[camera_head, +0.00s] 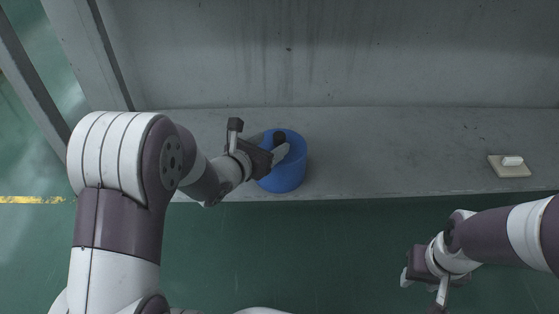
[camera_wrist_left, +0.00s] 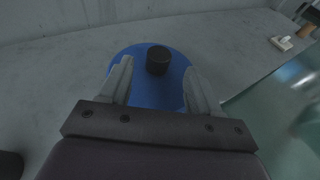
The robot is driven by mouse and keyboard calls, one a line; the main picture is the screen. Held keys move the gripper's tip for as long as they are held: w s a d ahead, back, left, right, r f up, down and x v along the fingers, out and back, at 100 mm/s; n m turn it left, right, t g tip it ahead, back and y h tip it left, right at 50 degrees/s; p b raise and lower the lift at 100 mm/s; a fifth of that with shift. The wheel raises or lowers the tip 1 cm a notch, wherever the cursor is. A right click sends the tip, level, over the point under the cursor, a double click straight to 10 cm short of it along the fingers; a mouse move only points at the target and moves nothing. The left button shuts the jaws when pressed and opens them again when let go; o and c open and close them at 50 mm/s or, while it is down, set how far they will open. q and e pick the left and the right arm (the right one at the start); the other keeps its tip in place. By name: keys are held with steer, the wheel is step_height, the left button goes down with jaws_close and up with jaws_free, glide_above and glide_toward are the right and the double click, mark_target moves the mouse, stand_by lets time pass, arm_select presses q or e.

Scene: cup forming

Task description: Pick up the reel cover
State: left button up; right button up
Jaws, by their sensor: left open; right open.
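The reel cover (camera_head: 285,177) is a blue round piece with a black knob (camera_wrist_left: 158,57) on top. It sits on the grey shelf near its front edge, left of the middle in the head view. In the left wrist view the blue top (camera_wrist_left: 150,94) lies below and between the fingers. My left gripper (camera_head: 279,153) is open over the cover, its fingers on the near side of the knob. The knob is not between closed jaws. My right gripper (camera_head: 421,287) is open and empty, low at the right, away from the cover.
The grey shelf (camera_head: 400,150) is mostly bare, with a grey wall (camera_head: 330,55) behind it. A small beige plate with a white block (camera_head: 510,163) lies at the far right. A metal post stands at the left. Green floor (camera_head: 330,250) lies in front.

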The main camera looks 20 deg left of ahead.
mark_target(276, 141)
arm_select(q)
steer(key=b+x, duration=0.3)
steer(key=x, duration=0.1)
steer(key=shift+w+f, duration=0.15)
steer(key=shift+w, duration=0.5)
steer(key=shift+d, duration=0.1)
jaws_close()
